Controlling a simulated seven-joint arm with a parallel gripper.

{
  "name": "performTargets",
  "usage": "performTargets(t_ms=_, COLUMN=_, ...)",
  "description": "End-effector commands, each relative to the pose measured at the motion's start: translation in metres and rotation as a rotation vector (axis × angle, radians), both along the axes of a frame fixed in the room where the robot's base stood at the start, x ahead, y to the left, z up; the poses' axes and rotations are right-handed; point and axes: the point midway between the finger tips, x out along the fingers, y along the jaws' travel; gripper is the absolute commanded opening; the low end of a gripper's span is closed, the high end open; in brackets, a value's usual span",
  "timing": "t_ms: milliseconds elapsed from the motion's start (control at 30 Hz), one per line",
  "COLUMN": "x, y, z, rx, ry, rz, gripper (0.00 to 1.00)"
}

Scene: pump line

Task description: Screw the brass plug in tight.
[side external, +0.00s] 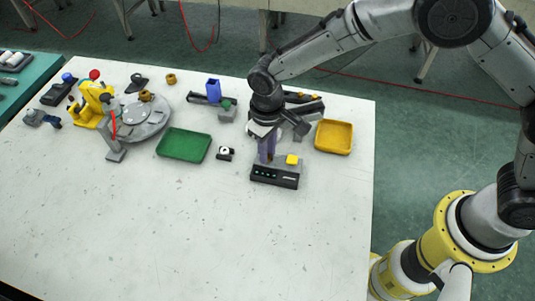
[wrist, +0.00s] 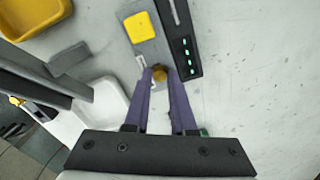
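The brass plug (wrist: 159,73) shows in the wrist view as a small round brass piece between my fingertips. It sits at a grey fixture block (wrist: 152,50) that has a yellow square button (wrist: 141,27) and a black panel with green lights (wrist: 187,48). My gripper (wrist: 160,76) has purple fingers that touch the plug on both sides, so it looks shut on it. In the side external view my gripper (side external: 266,158) points down at the left end of the fixture (side external: 274,176). There the fingers hide the plug, and its depth in the hole cannot be told.
A yellow tray (side external: 334,137) stands right of the fixture, and a green tray (side external: 184,145) to the left. A small black-and-white device (side external: 225,153) lies near the fixture. A round turntable (side external: 145,120) with a yellow stand is farther left. The front of the table is clear.

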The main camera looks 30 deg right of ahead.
Motion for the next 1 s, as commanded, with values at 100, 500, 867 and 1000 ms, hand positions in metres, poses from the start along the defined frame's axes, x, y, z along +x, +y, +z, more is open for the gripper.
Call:
performTargets(t_ms=100, x=0.0, y=0.0, z=0.0, rx=0.0, ry=0.0, rz=0.001, gripper=0.4)
performTargets(t_ms=500, x=0.0, y=0.0, z=0.007, rx=0.0, ry=0.0, rz=0.002, gripper=0.4)
performTargets(t_ms=867, x=0.0, y=0.0, z=0.033, rx=0.0, ry=-0.001, rz=0.003, gripper=0.4)
performTargets(t_ms=1000, x=0.0, y=0.0, z=0.042, rx=0.0, ry=-0.001, rz=0.003, gripper=0.4)
